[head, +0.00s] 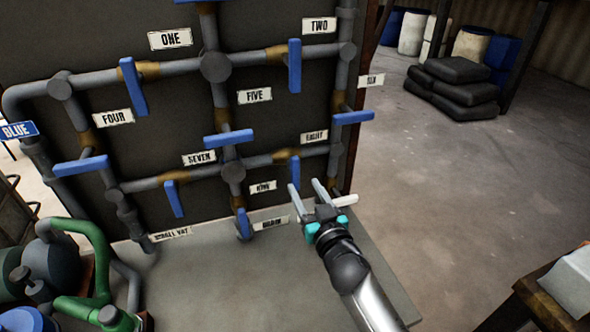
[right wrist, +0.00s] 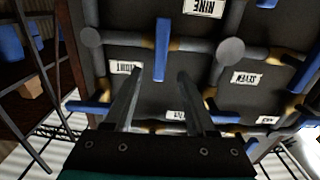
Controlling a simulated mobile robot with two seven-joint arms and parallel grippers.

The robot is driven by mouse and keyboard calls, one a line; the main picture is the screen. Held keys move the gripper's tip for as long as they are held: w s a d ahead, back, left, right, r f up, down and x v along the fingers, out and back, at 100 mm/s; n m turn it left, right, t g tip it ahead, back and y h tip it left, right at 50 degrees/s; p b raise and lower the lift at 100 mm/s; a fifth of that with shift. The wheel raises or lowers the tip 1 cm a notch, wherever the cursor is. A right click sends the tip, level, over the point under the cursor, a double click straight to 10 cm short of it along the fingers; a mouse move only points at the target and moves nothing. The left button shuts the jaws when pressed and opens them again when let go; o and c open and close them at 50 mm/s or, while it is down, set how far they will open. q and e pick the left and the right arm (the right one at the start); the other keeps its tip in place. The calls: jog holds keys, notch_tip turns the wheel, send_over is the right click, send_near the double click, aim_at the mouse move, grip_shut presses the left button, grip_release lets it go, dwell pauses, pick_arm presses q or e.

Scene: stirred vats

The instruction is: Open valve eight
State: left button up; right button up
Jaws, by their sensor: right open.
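Valve eight has a blue lever (head: 294,170) on the brass fitting of the lower right pipe, below the EIGHT sign (head: 314,136). The lever hangs down, across the pipe. In the right wrist view the lever (right wrist: 162,50) stands upright in the picture, beside the EIGHT sign (right wrist: 124,67). My right gripper (head: 306,184) is open and empty just in front of the panel, close to the lever's lower end. In the right wrist view its fingers (right wrist: 158,85) are apart, with the lever ahead between them; contact is not visible. My left gripper is not in view.
Several other blue levers surround it, including valve seven's (head: 174,199), valve nine's (head: 243,223) and valve six's (head: 353,118). A grey ledge (head: 370,262) lies below the panel. Green piping (head: 95,250) stands at the lower left.

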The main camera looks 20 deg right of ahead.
aim_at(296, 172)
jog(key=w+b, duration=0.1)
jog(key=w, duration=0.7)
jog(key=shift+a, duration=0.15)
grip_shut()
dwell(0.3)
